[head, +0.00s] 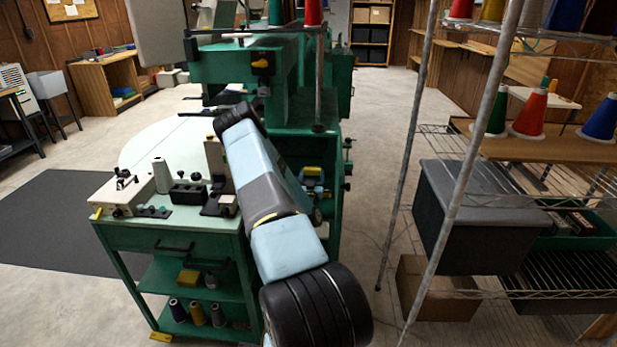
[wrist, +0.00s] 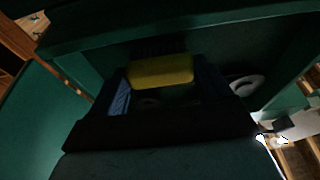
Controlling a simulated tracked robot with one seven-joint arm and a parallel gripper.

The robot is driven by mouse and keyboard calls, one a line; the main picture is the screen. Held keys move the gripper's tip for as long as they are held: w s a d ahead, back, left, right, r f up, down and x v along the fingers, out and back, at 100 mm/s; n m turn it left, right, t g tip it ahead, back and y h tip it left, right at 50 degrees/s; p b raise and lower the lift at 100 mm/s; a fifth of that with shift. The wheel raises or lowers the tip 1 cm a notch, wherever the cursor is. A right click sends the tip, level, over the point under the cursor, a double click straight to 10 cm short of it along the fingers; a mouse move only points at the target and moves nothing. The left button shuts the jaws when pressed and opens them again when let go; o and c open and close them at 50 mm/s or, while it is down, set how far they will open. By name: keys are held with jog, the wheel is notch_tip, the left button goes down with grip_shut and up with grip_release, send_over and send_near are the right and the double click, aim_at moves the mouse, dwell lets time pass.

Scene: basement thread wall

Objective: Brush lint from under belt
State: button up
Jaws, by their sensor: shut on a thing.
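In the dark wrist view, my gripper (wrist: 162,88) is shut on a yellow-bodied brush (wrist: 162,71). Dark bristles show just beyond the yellow body, pointing away from me. The brush is beneath a dark green part of the machine (wrist: 100,40); I cannot tell whether the bristles touch anything. A pale ring-shaped part (wrist: 246,84), perhaps a pulley, is to the right of the brush. The belt and any lint cannot be made out in the shadow. In the head view my arm reaches over to the green machine (head: 230,67), and my gripper cannot be clearly picked out.
Green panels close in around my gripper in the wrist view. A green bench (head: 110,232) with small tools and a thread cone (head: 161,175) stands left of my arm. A wire rack (head: 440,140) with cones and a dark bin (head: 475,215) stands right. Floor between is clear.

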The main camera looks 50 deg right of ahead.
jog(key=shift+w+a, duration=1.15)
jog(key=shift+w, duration=0.2)
jog(key=shift+w+a, duration=1.1)
jog(key=shift+w, duration=0.25)
jog(key=shift+w+a+r, duration=0.1)
jog(key=shift+w+a, duration=0.45)
jog(key=shift+w, duration=0.15)
jog(key=shift+w+a, duration=0.5)
jog(key=shift+w, duration=0.2)
jog(key=s+a, duration=0.4)
jog(key=shift+a, duration=0.25)
jog(key=shift+s+a, duration=0.95)
jog(key=shift+a, duration=0.2)
